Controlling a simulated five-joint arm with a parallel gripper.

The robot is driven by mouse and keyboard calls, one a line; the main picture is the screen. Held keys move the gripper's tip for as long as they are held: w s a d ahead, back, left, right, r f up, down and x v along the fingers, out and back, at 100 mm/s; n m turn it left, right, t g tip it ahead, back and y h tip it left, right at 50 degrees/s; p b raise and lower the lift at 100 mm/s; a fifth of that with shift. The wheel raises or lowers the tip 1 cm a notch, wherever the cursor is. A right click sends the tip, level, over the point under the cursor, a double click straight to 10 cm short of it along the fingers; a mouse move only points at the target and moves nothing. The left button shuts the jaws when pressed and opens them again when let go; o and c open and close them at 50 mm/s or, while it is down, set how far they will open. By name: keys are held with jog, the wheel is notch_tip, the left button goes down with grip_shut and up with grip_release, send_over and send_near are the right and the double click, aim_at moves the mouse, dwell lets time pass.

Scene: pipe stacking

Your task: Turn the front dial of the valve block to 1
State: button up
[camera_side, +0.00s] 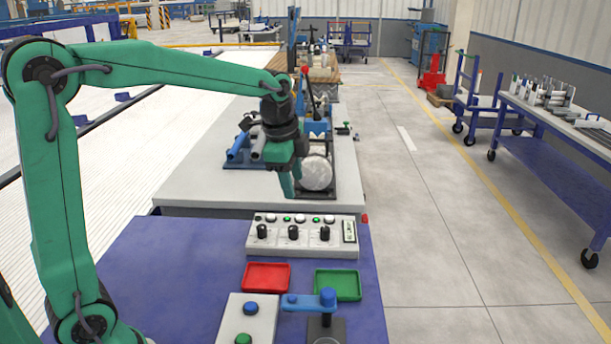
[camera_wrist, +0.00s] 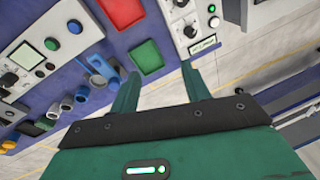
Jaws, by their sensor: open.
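No label in view names the valve block, so I cannot tell which unit it is. A pale panel (camera_side: 275,247) has three black knobs in a row; part of it shows at the top of the wrist view (camera_wrist: 176,28). A pale box (camera_side: 262,330) at the front carries a blue round knob (camera_side: 251,308) and a green one (camera_side: 243,339). The dial numbers are too small to read. My gripper (camera_side: 288,190) is open and empty, above and behind the panel; its two spread fingers show in the wrist view (camera_wrist: 160,88).
A blue lever (camera_side: 310,301) stands beside the box. Behind, a fixture holds a round, pale pipe end (camera_side: 317,173). The blue mat (camera_side: 170,270) is clear at left.

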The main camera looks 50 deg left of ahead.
jog(key=w+a+f+m+g, duration=0.1)
jog(key=w+f+m, duration=0.3)
jog(key=w+f, duration=0.3)
jog(key=m+g, duration=0.1)
jog(key=m, duration=0.4)
send_over(325, 228)
notch_tip(325, 228, down, 6)
jog(key=shift+f, duration=0.25)
jog(key=shift+w, duration=0.1)
jog(key=shift+f, duration=0.15)
jog(key=shift+f, duration=3.8)
jog(key=c, duration=1)
